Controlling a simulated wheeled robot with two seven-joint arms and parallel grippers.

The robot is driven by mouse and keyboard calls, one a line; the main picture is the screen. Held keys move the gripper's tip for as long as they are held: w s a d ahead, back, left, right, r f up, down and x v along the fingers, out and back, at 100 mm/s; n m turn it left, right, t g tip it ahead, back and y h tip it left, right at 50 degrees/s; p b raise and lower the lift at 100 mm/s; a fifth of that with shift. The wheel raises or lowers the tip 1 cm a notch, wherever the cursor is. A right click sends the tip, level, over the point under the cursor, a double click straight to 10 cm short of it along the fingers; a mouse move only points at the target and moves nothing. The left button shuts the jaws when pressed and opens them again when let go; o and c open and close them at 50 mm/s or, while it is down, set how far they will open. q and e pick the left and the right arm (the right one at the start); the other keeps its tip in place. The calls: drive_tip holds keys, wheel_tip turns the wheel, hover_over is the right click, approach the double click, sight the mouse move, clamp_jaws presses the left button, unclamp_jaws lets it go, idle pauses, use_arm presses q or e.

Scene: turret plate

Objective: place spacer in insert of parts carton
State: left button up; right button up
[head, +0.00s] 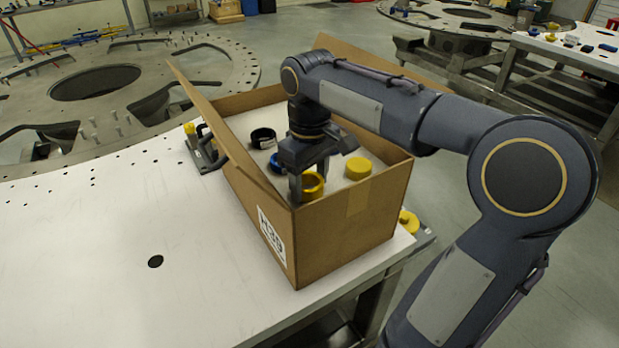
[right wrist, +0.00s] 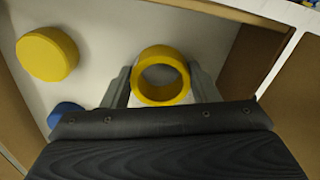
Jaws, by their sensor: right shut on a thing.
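The parts carton (head: 345,232) stands open on the white table, flaps up. Its pale insert (head: 238,124) carries several round parts. A yellow ring (head: 315,191), apparently the spacer, is inside the carton near its front corner. My right gripper (head: 309,180) reaches down into the carton and is shut on this ring. In the right wrist view, the ring (right wrist: 160,98) sits between both fingers, its hole facing the camera. I cannot tell whether the ring touches the insert or is seated in a pocket. My left gripper is not in view.
A solid yellow disc (head: 358,169) lies right of the ring, with a blue part (head: 277,162) and a black ring (head: 263,138) behind. Carton walls and flaps stand close around my gripper. The table's left part (head: 90,260) is clear.

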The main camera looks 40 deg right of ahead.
drive_tip(key=shift+f, duration=0.25)
drive_tip(key=o, duration=1)
drive_tip(key=shift+r, duration=0.1)
wheel_tip(320, 180, up, 12)
drive_tip(key=shift+r+p, duration=0.2)
drive_tip(key=shift+p, duration=0.4)
